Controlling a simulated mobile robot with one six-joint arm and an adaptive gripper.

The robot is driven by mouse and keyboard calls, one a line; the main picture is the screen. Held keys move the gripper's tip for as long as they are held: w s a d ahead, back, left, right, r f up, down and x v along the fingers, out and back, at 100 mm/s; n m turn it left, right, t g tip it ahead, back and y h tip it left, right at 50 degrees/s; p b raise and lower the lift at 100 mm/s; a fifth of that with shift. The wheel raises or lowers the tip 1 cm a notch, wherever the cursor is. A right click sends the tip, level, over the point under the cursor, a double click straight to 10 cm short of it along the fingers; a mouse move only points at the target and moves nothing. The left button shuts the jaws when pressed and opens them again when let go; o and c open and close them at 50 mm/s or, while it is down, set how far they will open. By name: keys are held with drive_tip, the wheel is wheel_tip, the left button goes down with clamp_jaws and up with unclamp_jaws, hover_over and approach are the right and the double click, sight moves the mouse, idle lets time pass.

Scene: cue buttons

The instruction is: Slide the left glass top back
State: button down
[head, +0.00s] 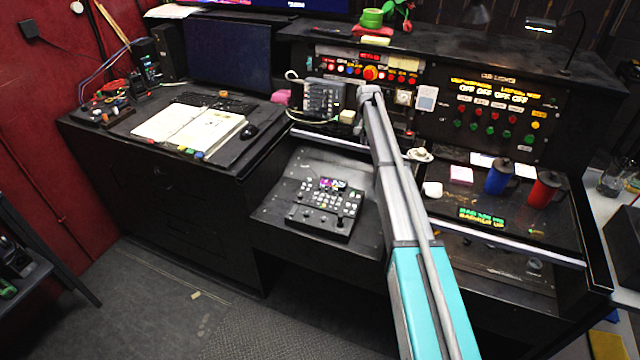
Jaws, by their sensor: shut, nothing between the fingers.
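The left glass top shows by its pale front rail (326,139), which lies far back, near the foot of the control console. In front of it the dark well holding a black control panel with keys (325,207) looks uncovered. The clear pane itself is hard to make out. My arm reaches up and away across the middle of the desk. My gripper (369,94) is at its far end, in front of the console and just right of the rail in the picture. It is shut and empty; its fingers are small and mostly hidden. I cannot tell whether it touches anything.
The right glass top (535,252) is farther forward, with a blue mug (498,178), a red mug (544,190) and small items above it. The button console (490,112) rises behind. An open book (190,125) and monitor (228,52) stand left.

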drive_tip(key=shift+r+p, duration=1.15)
drive_tip(key=shift+r, duration=0.25)
drive_tip(key=shift+s, duration=0.1)
drive_tip(key=s+d+n, duration=0.2)
drive_tip(key=s+d, duration=0.1)
drive_tip(key=s, duration=2.2)
drive_tip(key=s+d+n, duration=0.2)
drive_tip(key=s+d, duration=0.1)
drive_tip(key=s, duration=2.1)
drive_tip(key=shift+s, duration=0.4)
